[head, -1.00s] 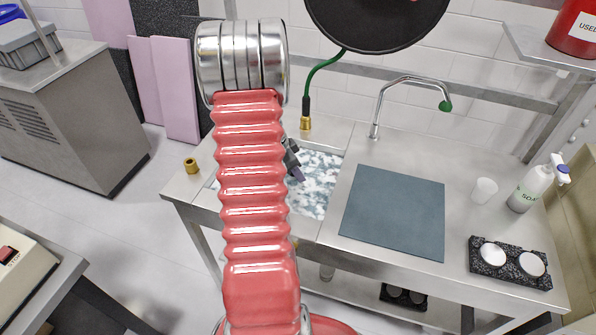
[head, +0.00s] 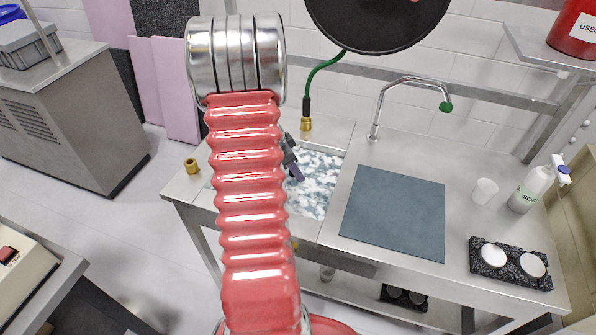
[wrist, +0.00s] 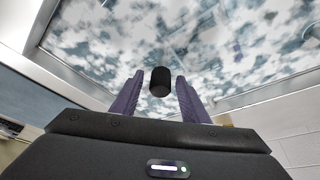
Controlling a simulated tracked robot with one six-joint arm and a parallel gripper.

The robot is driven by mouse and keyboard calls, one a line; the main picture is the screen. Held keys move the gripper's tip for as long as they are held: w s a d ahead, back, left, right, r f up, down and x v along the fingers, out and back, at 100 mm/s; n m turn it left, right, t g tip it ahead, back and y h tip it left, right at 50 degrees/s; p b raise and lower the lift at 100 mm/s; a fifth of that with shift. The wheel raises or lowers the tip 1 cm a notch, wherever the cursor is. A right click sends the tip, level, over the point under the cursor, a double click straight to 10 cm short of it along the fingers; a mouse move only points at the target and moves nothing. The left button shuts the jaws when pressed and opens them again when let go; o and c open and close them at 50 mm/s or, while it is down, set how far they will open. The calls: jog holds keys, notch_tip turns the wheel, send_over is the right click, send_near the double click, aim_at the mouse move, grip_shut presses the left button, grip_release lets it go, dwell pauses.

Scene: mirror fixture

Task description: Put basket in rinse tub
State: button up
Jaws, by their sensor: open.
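The rinse tub (head: 314,196) is sunk in the left part of the steel counter, with a mottled white and blue-grey surface inside. My arm covers its left part in the head view. My gripper (head: 298,175) is over the tub, open, with its purple fingers apart. In the wrist view my gripper (wrist: 158,84) has a short dark cylinder (wrist: 160,81) showing between or beyond its fingertips, against the mottled tub. I cannot tell whether this is a basket's handle, or whether the fingers touch it. No basket body can be made out in either view.
A blue-grey mat (head: 394,212) lies right of the tub, below a faucet (head: 405,90). A cup (head: 485,190), a soap bottle (head: 531,190) and a black tray (head: 484,262) stand farther right. A brass ring (head: 191,165) sits at the counter's left end. A green hose (head: 315,75) hangs behind.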

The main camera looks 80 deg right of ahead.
jog(key=v, duration=0.9)
dwell(0.3)
